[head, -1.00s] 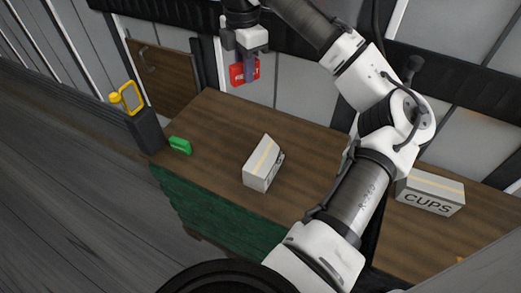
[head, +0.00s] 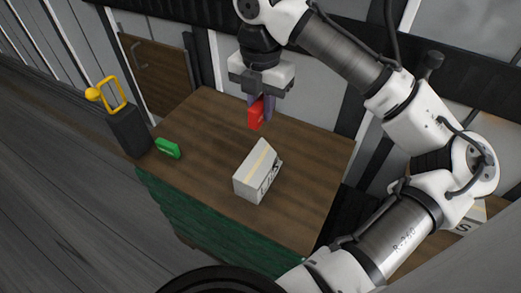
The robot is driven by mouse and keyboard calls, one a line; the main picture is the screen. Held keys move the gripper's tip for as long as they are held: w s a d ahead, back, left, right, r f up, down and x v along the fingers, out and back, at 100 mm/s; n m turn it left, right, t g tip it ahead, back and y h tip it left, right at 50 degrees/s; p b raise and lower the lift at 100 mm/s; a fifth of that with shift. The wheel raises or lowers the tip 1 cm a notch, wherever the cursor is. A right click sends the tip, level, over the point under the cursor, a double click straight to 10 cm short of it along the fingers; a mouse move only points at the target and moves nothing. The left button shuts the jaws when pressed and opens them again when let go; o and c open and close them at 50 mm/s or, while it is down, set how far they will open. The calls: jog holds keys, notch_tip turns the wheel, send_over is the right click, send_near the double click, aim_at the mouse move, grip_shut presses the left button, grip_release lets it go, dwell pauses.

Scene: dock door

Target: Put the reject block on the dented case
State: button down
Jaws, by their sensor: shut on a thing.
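The red reject block (head: 255,113) is between the fingers of my gripper (head: 262,108), which is shut on it and holds it in the air above the far part of the table. A pale case (head: 253,172) with a tan tape strip stands on the table, below and nearer than the block. Its top slopes and its right side looks crumpled, so it appears to be the dented case. The block is apart from the case. The lettering on the case's side is too small to read.
A green block (head: 168,148) lies at the table's left edge, beside a dark post with a yellow handle (head: 115,95). Another pale case (head: 468,222) at the right is mostly hidden by my arm. The wooden table top (head: 205,125) is otherwise clear around the case.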

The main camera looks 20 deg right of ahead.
aim_at(261, 159)
notch_tip(261, 159, down, 13)
jog(key=shift+f, duration=0.2)
dwell(0.3)
jog(key=shift+f, duration=0.15)
jog(key=c, duration=1.3)
grip_release()
notch_tip(261, 159, up, 12)
jog(key=shift+r, duration=0.2)
